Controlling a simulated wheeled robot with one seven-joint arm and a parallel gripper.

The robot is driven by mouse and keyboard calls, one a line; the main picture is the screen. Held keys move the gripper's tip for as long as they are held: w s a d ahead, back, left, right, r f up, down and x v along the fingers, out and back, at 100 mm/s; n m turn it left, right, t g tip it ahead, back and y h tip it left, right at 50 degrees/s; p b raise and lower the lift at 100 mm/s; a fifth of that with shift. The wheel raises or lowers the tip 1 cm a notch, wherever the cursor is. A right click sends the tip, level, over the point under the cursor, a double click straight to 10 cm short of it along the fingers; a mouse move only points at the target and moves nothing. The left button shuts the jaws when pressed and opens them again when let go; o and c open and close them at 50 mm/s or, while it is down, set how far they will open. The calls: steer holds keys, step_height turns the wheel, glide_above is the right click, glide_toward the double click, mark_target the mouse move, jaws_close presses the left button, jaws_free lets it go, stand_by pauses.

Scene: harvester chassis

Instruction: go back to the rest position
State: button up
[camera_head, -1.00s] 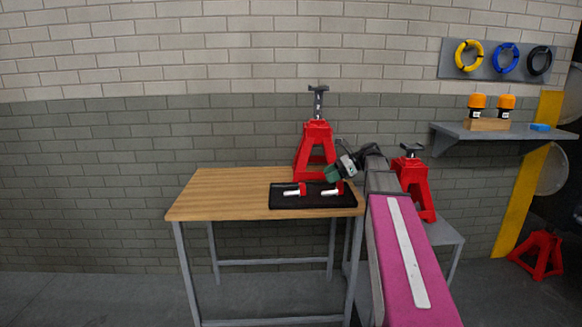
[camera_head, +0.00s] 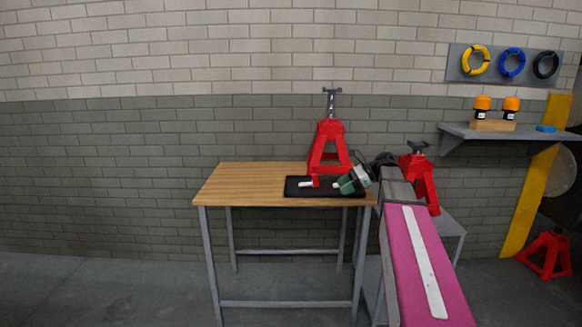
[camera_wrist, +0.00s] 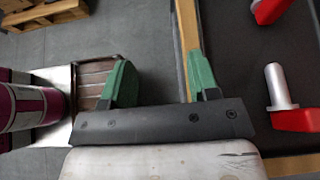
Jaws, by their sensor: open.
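My gripper (camera_head: 345,186) is at the right end of the black tray (camera_head: 296,193) on the wooden table in the head view. In the wrist view my gripper (camera_wrist: 160,78) has two green fingers spread apart, with nothing between them. The tray (camera_wrist: 245,65) lies to the right of the fingers there. A red-and-silver pin (camera_wrist: 279,88) lies on it, apart from the fingers, and part of a second red piece (camera_wrist: 268,10) shows at the top right. In the head view one pin (camera_head: 306,184) is clear; my gripper partly covers the other.
A tall red jack stand (camera_head: 328,143) stands behind the tray, close to my gripper. Another red stand (camera_head: 420,183) is to the right, beside my arm. The left part of the wooden table (camera_head: 235,185) is bare. A wall shelf (camera_head: 480,131) holds orange-capped items. A pallet (camera_wrist: 45,12) lies on the floor.

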steer(key=s+f+n+h, duration=0.4)
steer(key=s+f+n, duration=0.2)
steer(key=f, duration=0.3)
steer(key=s+a+f+n+h, duration=0.1)
steer(key=s+f+n+h, duration=0.3)
steer(key=s+f, duration=0.4)
steer(key=s+f+n+h, duration=0.3)
steer(key=s+f+n, duration=0.3)
steer(key=f, duration=0.6)
steer(key=shift+s+a+f+n+h, duration=0.25)
steer(key=shift+s+n+h, duration=0.15)
steer(key=shift+n, duration=0.4)
